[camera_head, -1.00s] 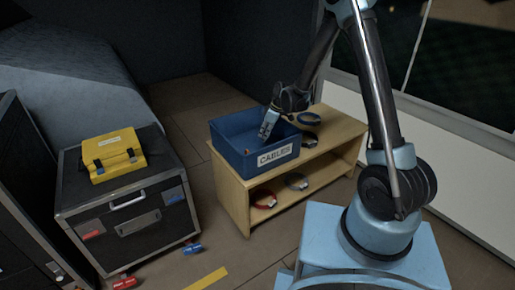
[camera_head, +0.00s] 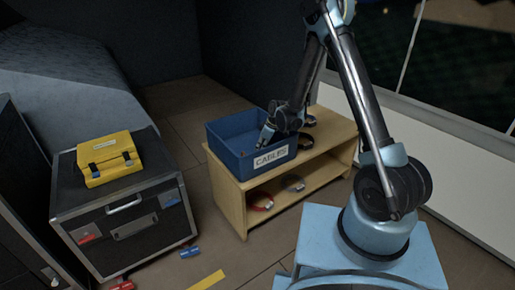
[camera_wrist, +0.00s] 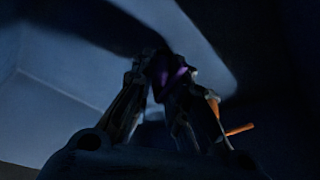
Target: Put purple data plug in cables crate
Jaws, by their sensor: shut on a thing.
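The blue cables crate (camera_head: 228,133) stands on the wooden shelf bench, with a white "CABLES" label on its front. My gripper (camera_head: 267,138) reaches down inside the crate, near its right side. In the wrist view my gripper (camera_wrist: 165,75) is shut on the purple data plug (camera_wrist: 168,72), a dark purple shape between the fingertips. The wrist view is very dark, with blue crate walls around. An orange thing (camera_wrist: 238,130) shows beside the right finger. The plug cannot be made out in the head view.
The wooden bench (camera_head: 338,135) has coiled cables on its lower shelf, one red (camera_head: 262,203). A yellow case (camera_head: 108,158) sits on a black equipment case (camera_head: 120,215) at left. Red and blue plugs (camera_head: 190,252) lie on the floor near it.

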